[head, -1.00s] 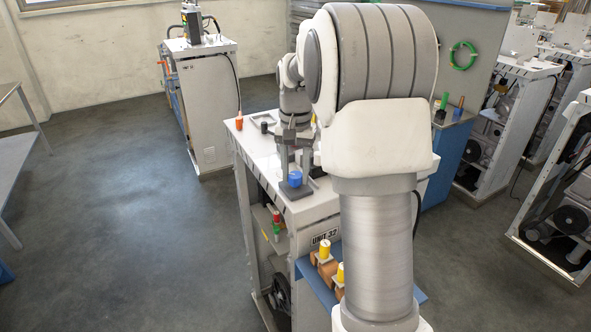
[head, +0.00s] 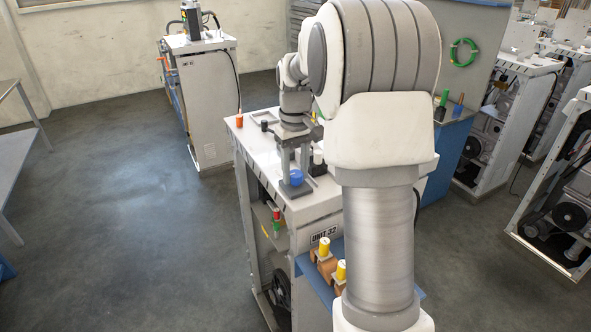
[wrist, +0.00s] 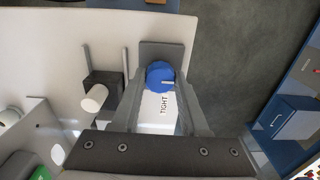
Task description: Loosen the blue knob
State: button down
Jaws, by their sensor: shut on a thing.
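The blue knob (head: 297,177) sits on a dark grey plate (head: 296,190) near the front edge of the white bench top. In the wrist view the blue knob (wrist: 160,76) lies between the fingertips, beside the word TIGHT (wrist: 165,106) on a pale surface. A light pointer mark on the knob points right, slightly down. My gripper (head: 295,168) reaches down over the knob, and its two fingers (wrist: 160,82) close on the knob's sides. The far side of the knob is hidden from the head view.
A white knob (wrist: 95,98) on a dark block stands left of my gripper in the wrist view. An orange piece (head: 239,120) and a black knob (head: 265,125) stand farther back on the bench. Yellow-topped parts (head: 323,247) sit on a blue shelf below. Open floor lies left.

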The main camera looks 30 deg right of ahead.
aim_at(295, 173)
jog(key=shift+r, duration=0.1)
dwell(0.4)
jog(key=shift+c, duration=2.1)
grip_release()
notch_tip(295, 173, up, 17)
jog(key=shift+r, duration=0.15)
jog(key=s+a+t, duration=0.1)
jog(key=s+a, duration=0.5)
jog(key=s+a+f+t+b, duration=0.1)
jog(key=s+a+f, duration=0.3)
jog(key=s, duration=0.5)
jog(key=s+a+f+t, duration=0.3)
jog(key=s+a+f, duration=0.1)
jog(key=s+f, duration=0.3)
jog(key=s, duration=0.2)
jog(key=shift+s+t+b, duration=0.3)
jog(key=shift+s+b, duration=0.05)
jog(key=shift+b, duration=0.05)
